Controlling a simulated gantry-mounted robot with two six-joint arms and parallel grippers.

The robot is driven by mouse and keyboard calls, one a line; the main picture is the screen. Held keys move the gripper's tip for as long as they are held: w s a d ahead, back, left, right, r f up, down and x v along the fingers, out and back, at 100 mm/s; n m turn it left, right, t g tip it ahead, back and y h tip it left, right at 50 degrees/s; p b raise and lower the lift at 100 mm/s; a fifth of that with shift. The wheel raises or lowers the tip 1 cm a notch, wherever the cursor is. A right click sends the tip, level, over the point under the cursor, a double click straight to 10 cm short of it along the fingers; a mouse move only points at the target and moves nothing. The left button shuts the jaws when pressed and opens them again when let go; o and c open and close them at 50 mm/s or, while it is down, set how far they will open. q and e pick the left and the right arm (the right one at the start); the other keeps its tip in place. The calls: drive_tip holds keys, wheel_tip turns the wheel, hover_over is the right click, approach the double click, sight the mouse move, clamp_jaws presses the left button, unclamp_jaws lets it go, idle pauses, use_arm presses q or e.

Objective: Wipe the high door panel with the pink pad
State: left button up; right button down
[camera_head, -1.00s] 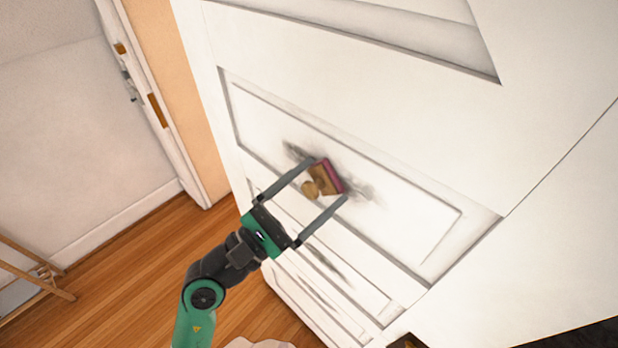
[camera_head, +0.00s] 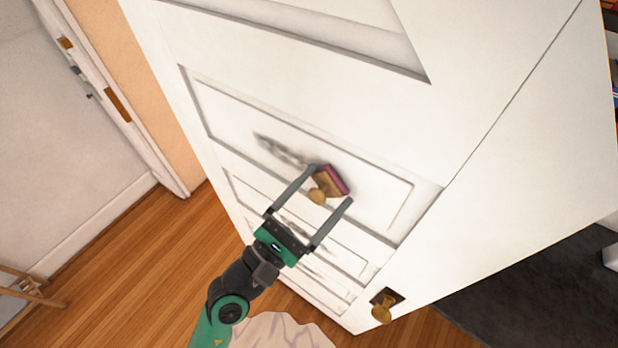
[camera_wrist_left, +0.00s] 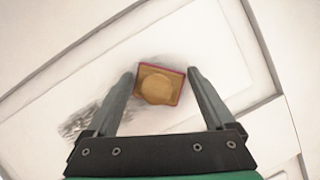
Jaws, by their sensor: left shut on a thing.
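The pink pad (camera_head: 332,182) is a brown wooden block with a round knob and a pink layer on its door side. It also shows in the left wrist view (camera_wrist_left: 173,74). My left gripper (camera_head: 330,185) is shut on it, its long grey fingers on either side. The pad lies at the surface of the white door's recessed panel (camera_head: 388,196); its contact face is hidden. A dark smudge (camera_head: 276,149) runs up-left from the pad, and also shows at lower left in the left wrist view (camera_wrist_left: 84,122). My right gripper is not in view.
A brass door knob (camera_head: 382,307) sticks out at the door's lower right. Raised moulding edges surround the panel. A pale crumpled cloth or rug (camera_head: 278,331) lies on the wooden floor (camera_head: 140,262). A wooden rack (camera_head: 32,287) stands at far left.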

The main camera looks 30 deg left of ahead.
sight(356, 187)
use_arm(q)
drive_tip(key=shift+d, duration=0.3)
drive_tip(key=shift+d+r+p, duration=0.15)
drive_tip(key=shift+d+p, duration=0.15)
drive_tip(key=shift+p, duration=0.1)
drive_tip(key=shift+s+d+p, duration=0.2)
drive_tip(key=shift+d+p, duration=0.4)
drive_tip(key=shift+d, duration=1)
drive_tip(key=shift+a+f, duration=0.1)
drive_tip(key=shift+f, duration=0.1)
drive_tip(key=shift+w+a+f+b, duration=0.1)
drive_tip(key=shift+a+b, duration=0.25)
drive_tip(key=shift+w+a+b, duration=0.1)
drive_tip(key=shift+a+b, duration=0.55)
drive_tip(key=shift+a, duration=0.25)
drive_tip(key=shift+w+a, duration=0.1)
drive_tip(key=shift+a, duration=0.5)
